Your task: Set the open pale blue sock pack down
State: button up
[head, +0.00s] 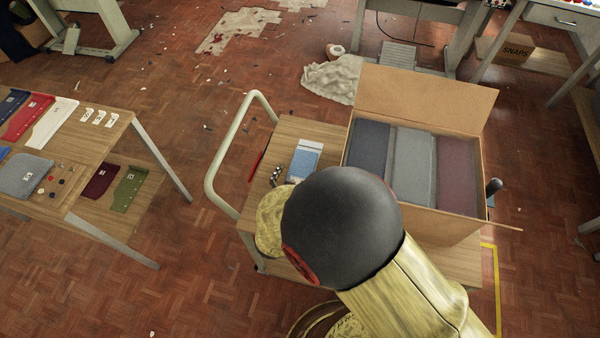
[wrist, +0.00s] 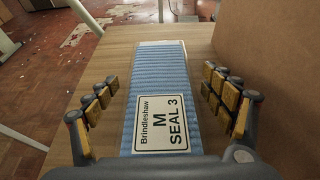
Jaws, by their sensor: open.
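The pale blue sock pack (head: 305,160) lies on the wooden trolley top (head: 300,128), left of the cardboard box. In the wrist view the ribbed pale blue pack (wrist: 160,65) lies lengthwise, with a white label reading "Brindleshaw M SEAL 3" at its near end. My gripper (wrist: 160,92) is open, with one finger on each side of the pack and a visible gap on both sides.
The open cardboard box (head: 430,226) holds dark blue, grey and maroon folded items; its wall (wrist: 275,60) stands close to my right finger. The trolley handle (head: 213,165) rises at left.

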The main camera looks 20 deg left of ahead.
jog(key=shift+s+r+p, duration=0.3)
jog(key=shift+r, duration=0.05)
jog(key=p+v, duration=0.3)
jog(key=v, duration=0.7)
jog(key=shift+s+r, duration=0.1)
jog(key=shift+s, duration=0.05)
jog(key=shift+s+d+r+p, duration=0.15)
jog(key=shift+s+p, duration=0.15)
jog(key=shift+s, duration=0.2)
